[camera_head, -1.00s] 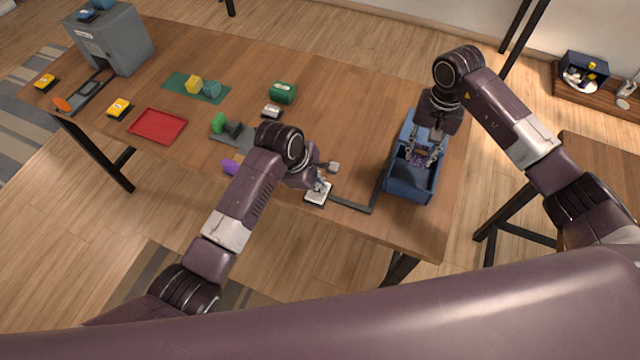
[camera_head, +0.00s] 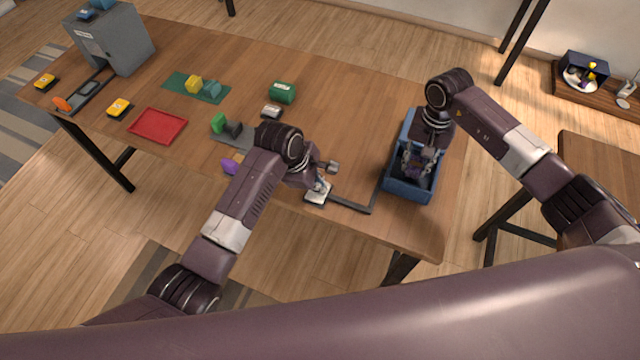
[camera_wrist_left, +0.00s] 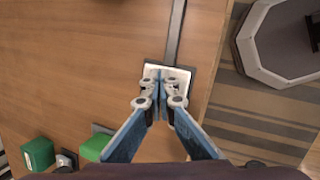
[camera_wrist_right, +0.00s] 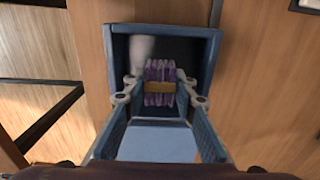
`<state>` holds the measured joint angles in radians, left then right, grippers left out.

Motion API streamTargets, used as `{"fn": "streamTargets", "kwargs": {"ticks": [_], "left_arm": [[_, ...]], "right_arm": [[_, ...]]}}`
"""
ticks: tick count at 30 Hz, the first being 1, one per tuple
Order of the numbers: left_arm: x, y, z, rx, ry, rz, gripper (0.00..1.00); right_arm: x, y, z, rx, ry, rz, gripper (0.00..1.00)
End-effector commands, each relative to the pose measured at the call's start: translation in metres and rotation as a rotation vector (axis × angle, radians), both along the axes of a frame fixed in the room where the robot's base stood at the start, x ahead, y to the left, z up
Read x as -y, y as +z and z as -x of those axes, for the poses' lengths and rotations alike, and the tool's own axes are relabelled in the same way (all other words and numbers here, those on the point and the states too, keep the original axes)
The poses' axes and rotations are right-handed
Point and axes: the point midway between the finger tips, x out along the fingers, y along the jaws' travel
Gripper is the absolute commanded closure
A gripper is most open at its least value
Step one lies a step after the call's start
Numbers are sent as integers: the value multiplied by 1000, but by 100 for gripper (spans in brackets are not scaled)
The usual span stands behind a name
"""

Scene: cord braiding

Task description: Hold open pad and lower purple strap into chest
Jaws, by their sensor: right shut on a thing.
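The blue chest (camera_head: 408,190) stands at the right end of the table, open at the top. My right gripper (camera_head: 420,160) reaches down into it. In the right wrist view the gripper (camera_wrist_right: 160,95) is shut on the purple strap (camera_wrist_right: 158,70), a bundle with a yellow-brown band, inside the chest walls (camera_wrist_right: 112,60). The open pad (camera_head: 318,196) is a white square with a dark edge at the table's front edge. My left gripper (camera_head: 319,184) points down onto it. In the left wrist view its fingertips (camera_wrist_left: 161,90) are close together over the pad (camera_wrist_left: 184,74).
A dark bar (camera_head: 350,205) runs from the pad toward the chest. A purple piece (camera_head: 229,167), green blocks (camera_head: 282,93), a red tray (camera_head: 158,126) and a grey cabinet (camera_head: 118,42) lie further left. The table between the tray and chest has free room.

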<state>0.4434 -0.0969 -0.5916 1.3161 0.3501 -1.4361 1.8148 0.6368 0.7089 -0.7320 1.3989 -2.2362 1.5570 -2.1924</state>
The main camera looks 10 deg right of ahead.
Motion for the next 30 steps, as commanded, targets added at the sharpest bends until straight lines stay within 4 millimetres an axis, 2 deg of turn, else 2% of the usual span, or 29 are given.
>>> {"fn": "streamTargets", "kwargs": {"ticks": [4,5,10,26,30], "left_arm": [[-1,-2,1,-3,0,-3,100],[-1,-2,1,-3,0,-3,100],[-1,-2,1,-3,0,-3,100],[-1,-2,1,-3,0,-3,100],[-1,-2,1,-3,0,-3,100]], "right_arm": [[0,0,0,0,0,0,99],[0,0,0,0,0,0,74],[0,0,0,0,0,0,55],[0,0,0,0,0,0,54],[1,8,-1,3,1,2,54]]}}
